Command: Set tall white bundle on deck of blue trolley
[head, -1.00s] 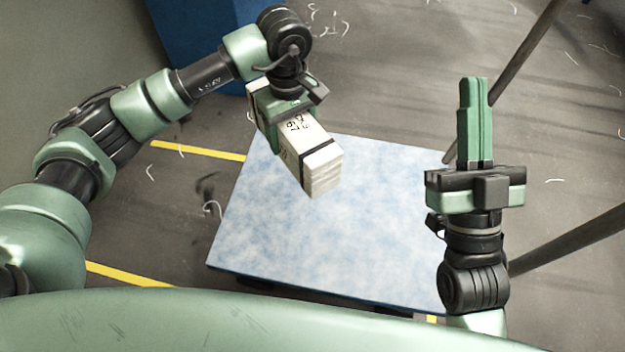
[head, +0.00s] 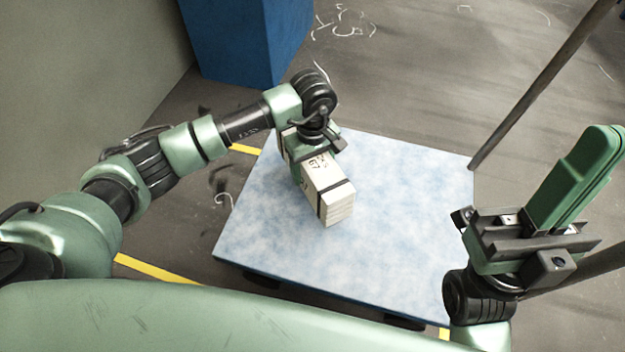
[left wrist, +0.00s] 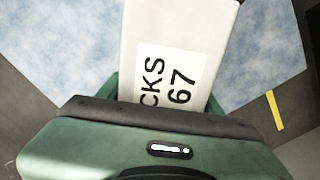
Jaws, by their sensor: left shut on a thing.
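The tall white bundle (head: 330,190) is a long pale block with dark straps and a printed label. My left gripper (head: 312,160) is shut on it over the blue trolley. In the left wrist view the bundle (left wrist: 185,35) shows its label, ending "CKS" and "67", with the deck behind it. The blue trolley's deck (head: 400,230) is mottled pale blue and otherwise bare. I cannot tell whether the bundle touches the deck. My right gripper (head: 575,180) is at the right, beside the deck, its green fingers together with nothing seen between them.
A dark blue box-like object (head: 240,45) stands on the floor behind the trolley. Dark poles (head: 545,85) rise at the right side. The deck's right and front parts are clear.

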